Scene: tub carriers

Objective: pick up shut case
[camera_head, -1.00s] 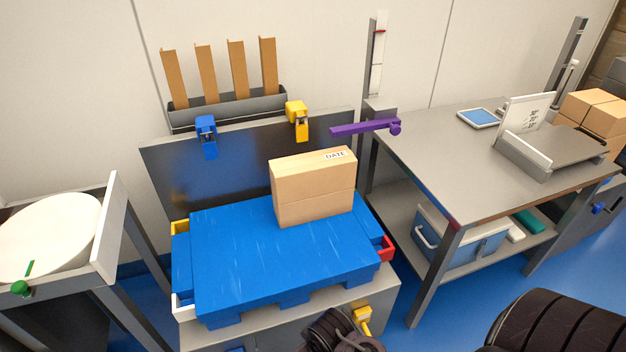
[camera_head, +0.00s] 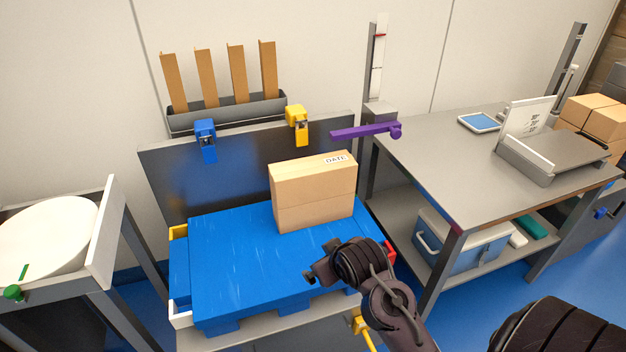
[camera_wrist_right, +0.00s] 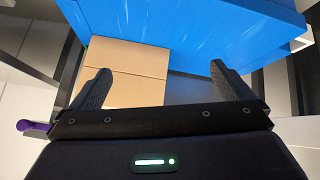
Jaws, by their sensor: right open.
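The shut case is a closed tan cardboard box (camera_head: 312,195) labelled DATE. It stands upright on the blue pallet (camera_head: 235,265), toward its back right. My right gripper (camera_head: 318,272) is in front of the box, over the front right of the pallet. In the right wrist view the gripper (camera_wrist_right: 160,72) is open and empty. There the box (camera_wrist_right: 126,58) lies beyond the fingers, nearer the left finger, and its lower part runs behind the gripper. My left gripper is not in view.
A dark panel with a blue clip (camera_head: 205,140) and a yellow clip (camera_head: 297,125) rises behind the pallet. A grey table (camera_head: 450,150) stands right. A stand with a white round tub (camera_head: 45,235) is left.

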